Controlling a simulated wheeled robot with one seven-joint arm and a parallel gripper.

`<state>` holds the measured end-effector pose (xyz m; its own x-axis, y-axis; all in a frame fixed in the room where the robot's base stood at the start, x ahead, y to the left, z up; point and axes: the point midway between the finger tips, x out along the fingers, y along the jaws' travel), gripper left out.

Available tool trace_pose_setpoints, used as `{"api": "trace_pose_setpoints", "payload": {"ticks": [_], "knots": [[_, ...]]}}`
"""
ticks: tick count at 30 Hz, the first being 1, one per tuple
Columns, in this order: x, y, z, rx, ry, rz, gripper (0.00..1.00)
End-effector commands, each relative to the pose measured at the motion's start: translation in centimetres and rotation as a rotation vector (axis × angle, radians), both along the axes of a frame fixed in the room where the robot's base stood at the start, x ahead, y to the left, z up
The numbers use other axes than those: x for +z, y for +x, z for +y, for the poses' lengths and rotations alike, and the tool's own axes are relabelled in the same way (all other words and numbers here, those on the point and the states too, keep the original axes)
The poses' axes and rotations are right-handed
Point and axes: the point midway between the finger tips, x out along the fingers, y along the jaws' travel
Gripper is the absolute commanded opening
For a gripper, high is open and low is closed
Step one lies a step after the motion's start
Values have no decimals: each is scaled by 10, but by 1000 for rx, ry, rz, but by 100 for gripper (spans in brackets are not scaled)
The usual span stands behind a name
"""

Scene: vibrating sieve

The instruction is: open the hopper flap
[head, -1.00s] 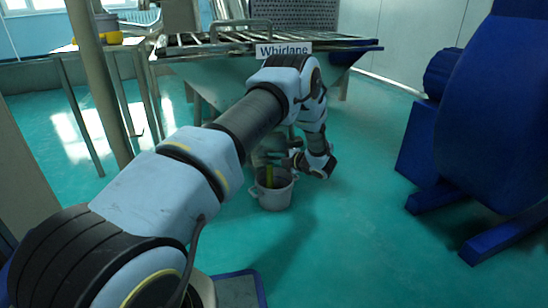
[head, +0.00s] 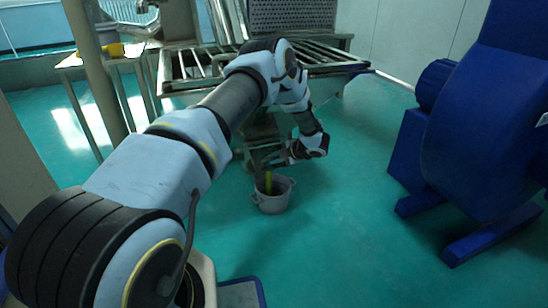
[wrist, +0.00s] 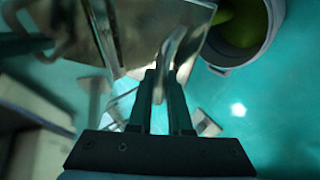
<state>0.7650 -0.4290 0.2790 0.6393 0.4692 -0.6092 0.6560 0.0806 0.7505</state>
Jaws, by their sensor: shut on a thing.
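The hopper (head: 165,85) is a metal body under a barred grate, and my arm hides much of its front. My gripper (head: 280,160) is low in front of it, just above a grey bucket (head: 274,206). In the wrist view my gripper (wrist: 165,85) is shut on a thin metal handle (wrist: 173,52). The handle stands by a shiny metal plate (wrist: 135,28), which looks like the flap. How far the flap stands open I cannot tell.
The bucket, with a yellow-green thing (head: 268,183) in it, stands on the floor; it also shows in the wrist view (wrist: 222,70). A large blue machine (head: 480,130) stands at right. A table (head: 100,60) is at left. Floor between bucket and blue machine is clear.

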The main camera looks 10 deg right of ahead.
Motion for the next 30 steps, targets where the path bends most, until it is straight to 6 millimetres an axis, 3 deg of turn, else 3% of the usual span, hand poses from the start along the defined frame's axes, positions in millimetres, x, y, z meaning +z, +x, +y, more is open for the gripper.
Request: {"api": "trace_pose_setpoints", "payload": {"ticks": [17, 18, 24, 30], "knots": [[7, 3, 0, 1, -1, -9, 0], [7, 4, 0, 1, -1, -9, 22], [6, 3, 0, 0, -1, -7, 44], [5, 2, 0, 1, 0, -5, 47]]}}
